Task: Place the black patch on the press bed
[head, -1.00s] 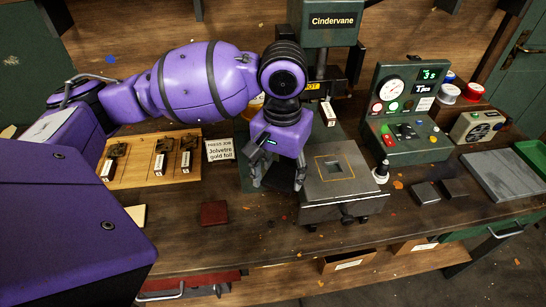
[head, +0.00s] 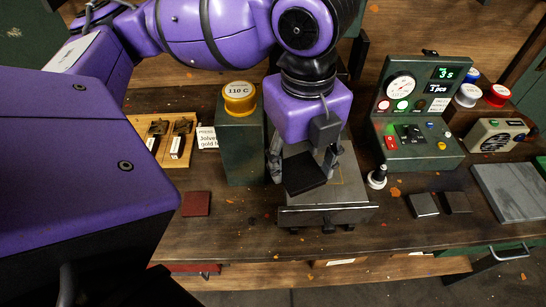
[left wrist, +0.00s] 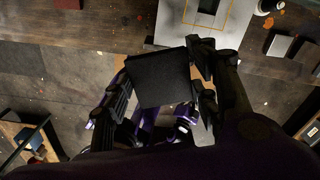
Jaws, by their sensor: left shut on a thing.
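My left gripper (head: 303,166) is shut on the black patch (head: 304,178), a dark flat square. In the head view it holds the patch, tilted, over the press bed (head: 345,214). The bed is a grey metal block with a thin yellow outline on top, partly hidden by the patch and fingers. In the left wrist view the patch (left wrist: 158,80) sits between the two fingers. The press bed (left wrist: 235,28) shows beyond it at the top, and the patch looks apart from it. My right gripper is in neither view.
A green post with a yellow cap (head: 240,98) stands left of the bed. A control panel (head: 415,118) and a small black-and-white lever (head: 377,177) stand to the right. A dark red patch (head: 196,204) lies on the open bench at front left.

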